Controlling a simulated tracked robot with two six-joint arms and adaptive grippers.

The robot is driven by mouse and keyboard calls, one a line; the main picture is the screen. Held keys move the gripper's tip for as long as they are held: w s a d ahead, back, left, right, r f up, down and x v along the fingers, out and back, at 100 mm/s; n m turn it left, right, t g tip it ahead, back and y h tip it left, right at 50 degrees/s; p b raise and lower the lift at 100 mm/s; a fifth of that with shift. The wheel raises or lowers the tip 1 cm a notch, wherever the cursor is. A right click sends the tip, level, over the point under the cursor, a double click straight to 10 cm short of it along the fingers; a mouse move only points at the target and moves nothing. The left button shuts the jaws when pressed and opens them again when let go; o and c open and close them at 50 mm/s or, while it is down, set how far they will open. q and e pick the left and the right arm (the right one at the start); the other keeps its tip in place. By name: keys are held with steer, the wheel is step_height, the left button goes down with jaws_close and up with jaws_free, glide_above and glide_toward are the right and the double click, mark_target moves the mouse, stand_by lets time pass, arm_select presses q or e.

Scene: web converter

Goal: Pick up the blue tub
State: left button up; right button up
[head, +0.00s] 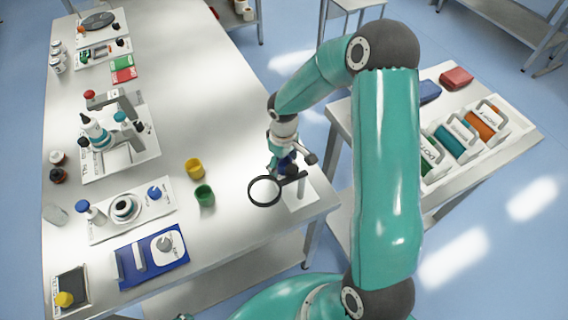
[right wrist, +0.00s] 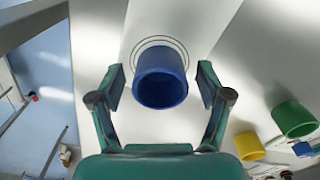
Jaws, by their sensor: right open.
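The blue tub (right wrist: 160,78) stands between the two open fingers of my right gripper (right wrist: 160,88) in the right wrist view. A clear gap shows on each side between the tub and the fingers. In the head view my right gripper (head: 290,163) is over the right edge of the long table, and the tub is mostly hidden behind it. My left gripper is not in view.
A side table at right holds orange, teal and green bins (head: 484,120). The long table's middle (head: 190,80) is clear.

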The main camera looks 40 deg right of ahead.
steer(key=c, duration=1.1)
steer(key=shift+r, duration=0.1)
